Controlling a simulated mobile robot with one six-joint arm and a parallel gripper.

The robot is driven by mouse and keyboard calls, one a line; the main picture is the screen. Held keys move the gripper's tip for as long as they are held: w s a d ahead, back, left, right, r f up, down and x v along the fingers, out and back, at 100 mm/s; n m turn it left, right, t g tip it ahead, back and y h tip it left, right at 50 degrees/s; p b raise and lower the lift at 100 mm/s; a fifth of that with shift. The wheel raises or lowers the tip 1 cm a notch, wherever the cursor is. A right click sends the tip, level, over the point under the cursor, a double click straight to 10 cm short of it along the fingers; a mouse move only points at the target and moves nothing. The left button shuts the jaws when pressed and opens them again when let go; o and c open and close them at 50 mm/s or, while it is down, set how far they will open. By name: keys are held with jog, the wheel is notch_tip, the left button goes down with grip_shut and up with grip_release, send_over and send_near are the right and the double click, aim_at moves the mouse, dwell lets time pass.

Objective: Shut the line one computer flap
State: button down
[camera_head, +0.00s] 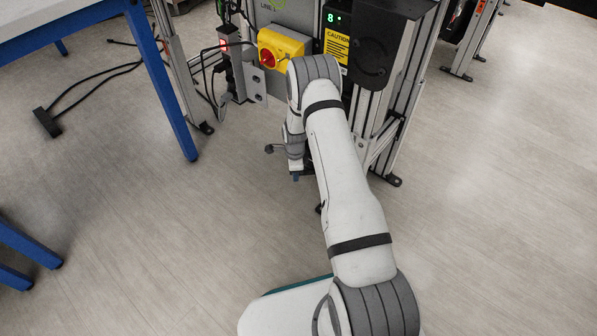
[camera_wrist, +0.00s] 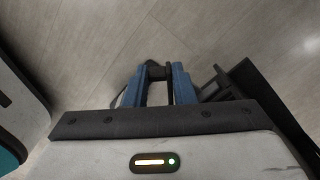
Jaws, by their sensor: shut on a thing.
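My gripper (camera_wrist: 158,85) shows in the wrist view with two blue fingers. They are shut on a small dark piece (camera_wrist: 157,72) between their tips; I cannot tell for sure whether it belongs to the flap. To the right of the fingers is a black bracket-like part (camera_wrist: 216,81) and a black panel edge (camera_wrist: 272,98). In the head view my gripper (camera_head: 296,174) is low in front of the line one cabinet, blue tips down, partly behind my arm. The computer flap cannot be made out clearly in the head view; my arm hides part of the cabinet's lower front.
The cabinet carries a yellow box with a red switch (camera_head: 268,58), a green lit display (camera_head: 333,18), a caution label (camera_head: 336,47) and a black housing (camera_head: 375,50). A blue-legged table (camera_head: 165,90) stands left. Cables (camera_head: 95,75) lie on the floor.

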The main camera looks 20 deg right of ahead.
jog(key=c, duration=1.5)
grip_release()
jog(key=shift+a, duration=0.3)
jog(key=shift+o, duration=0.9)
jog(key=shift+d, duration=0.2)
jog(key=shift+r+p, duration=1.5)
jog(key=shift+r, duration=2.4)
jog(key=shift+c, duration=0.2)
